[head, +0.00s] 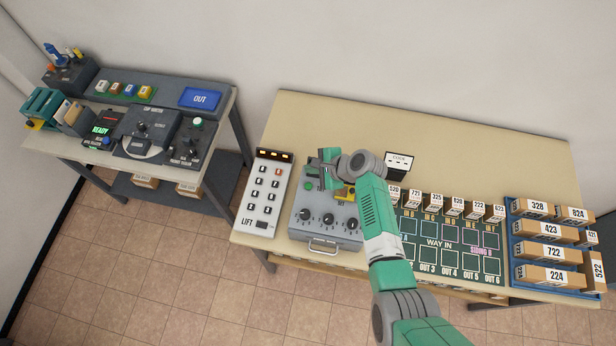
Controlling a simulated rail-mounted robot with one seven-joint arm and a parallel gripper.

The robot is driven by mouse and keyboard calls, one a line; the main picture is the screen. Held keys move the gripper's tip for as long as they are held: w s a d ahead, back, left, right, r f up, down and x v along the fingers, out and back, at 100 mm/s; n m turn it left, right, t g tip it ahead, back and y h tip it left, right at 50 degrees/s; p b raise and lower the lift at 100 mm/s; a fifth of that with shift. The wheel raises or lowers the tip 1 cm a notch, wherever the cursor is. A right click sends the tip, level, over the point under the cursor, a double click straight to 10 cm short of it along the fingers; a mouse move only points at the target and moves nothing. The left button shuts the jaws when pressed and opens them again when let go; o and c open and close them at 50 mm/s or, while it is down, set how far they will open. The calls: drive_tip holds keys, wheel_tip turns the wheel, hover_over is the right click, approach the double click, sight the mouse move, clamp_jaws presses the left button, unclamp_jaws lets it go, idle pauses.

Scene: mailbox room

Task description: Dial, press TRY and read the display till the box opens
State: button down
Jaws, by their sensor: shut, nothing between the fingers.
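The grey box (326,238) sits on the beige table, with three black dials in a row across its sloped face: left dial (304,214), middle dial (328,219) and right dial (352,224). A metal handle (322,248) is at its front edge, and its front looks closed. My gripper (323,184) is shut and empty over the upper part of the box, above the dials. A yellow part (345,193) shows beside it. My gripper and arm cover much of the upper face. I cannot make out a TRY button, a display reading or the dial numbers.
A white LIFT keypad (263,195) stands close on the left. A small card (398,162) stands behind my arm. Right are a green WAY IN board (440,259) with numbered boxes and a blue rack (514,240) of parcels. The table's back strip is clear.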

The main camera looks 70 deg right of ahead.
sight(311, 188)
drive_tip(key=shift+f+b, duration=4.1)
drive_tip(key=shift+f, duration=0.3)
drive_tip(key=shift+f, duration=0.4)
drive_tip(key=shift+f+b, duration=0.45)
drive_tip(key=shift+b, duration=0.15)
drive_tip(key=shift+r, duration=0.1)
drive_tip(key=shift+r+p, duration=0.75)
drive_tip(key=shift+p, duration=0.15)
wheel_tip(311, 188, up, 5)
drive_tip(key=p, duration=0.5)
drive_tip(key=shift+r, duration=0.1)
